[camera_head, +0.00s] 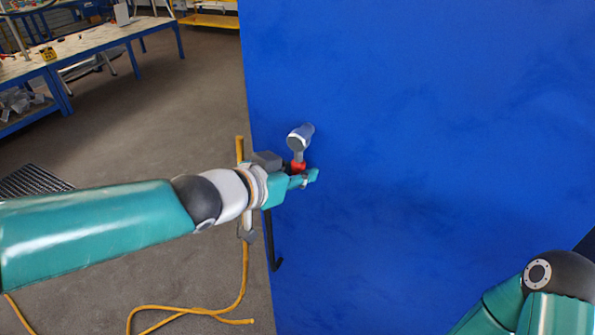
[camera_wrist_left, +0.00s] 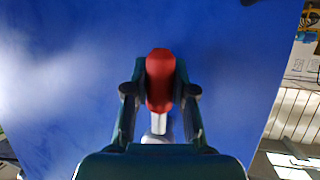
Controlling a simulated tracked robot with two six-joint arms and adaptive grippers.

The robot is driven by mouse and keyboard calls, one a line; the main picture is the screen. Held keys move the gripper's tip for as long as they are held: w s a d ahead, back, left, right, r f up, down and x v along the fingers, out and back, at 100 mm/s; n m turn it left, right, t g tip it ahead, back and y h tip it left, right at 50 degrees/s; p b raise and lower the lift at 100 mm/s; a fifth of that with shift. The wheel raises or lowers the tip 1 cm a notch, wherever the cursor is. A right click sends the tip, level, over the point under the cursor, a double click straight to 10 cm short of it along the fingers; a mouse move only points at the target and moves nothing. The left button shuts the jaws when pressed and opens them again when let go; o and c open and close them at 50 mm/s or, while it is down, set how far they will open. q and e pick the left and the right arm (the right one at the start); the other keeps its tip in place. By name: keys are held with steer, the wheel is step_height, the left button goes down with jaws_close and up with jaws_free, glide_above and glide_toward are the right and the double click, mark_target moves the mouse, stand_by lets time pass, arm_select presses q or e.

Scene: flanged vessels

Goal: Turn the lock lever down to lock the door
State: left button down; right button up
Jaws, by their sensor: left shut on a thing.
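The blue door (camera_head: 420,130) fills the middle and right of the head view and the back of the left wrist view (camera_wrist_left: 70,80). The lock lever (camera_head: 298,140) is grey with a red end and sits near the door's left edge. Its red end (camera_wrist_left: 160,80) shows between the fingers in the left wrist view. My left gripper (camera_head: 304,178) is shut on the red end, and the lever's grey pivot is above it in the head view. My right gripper is out of view; only part of my right arm shows at the lower right.
A black bent handle (camera_head: 272,245) hangs by the door's left edge, below my left wrist. A yellow hose (camera_head: 190,311) lies on the floor at the lower left. A workbench (camera_head: 90,42) with blue legs stands at the upper left. The floor between is open.

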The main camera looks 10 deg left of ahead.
arm_select(q)
steer(key=shift+f, duration=0.3)
steer(key=c, duration=1.3)
jaws_free()
steer(key=shift+a, duration=0.1)
steer(key=o, duration=0.4)
steer(key=shift+w, duration=0.15)
steer(key=shift+c, duration=0.2)
steer(key=shift+r, duration=0.1)
steer(key=shift+r, duration=0.1)
steer(key=shift+v, duration=3.7)
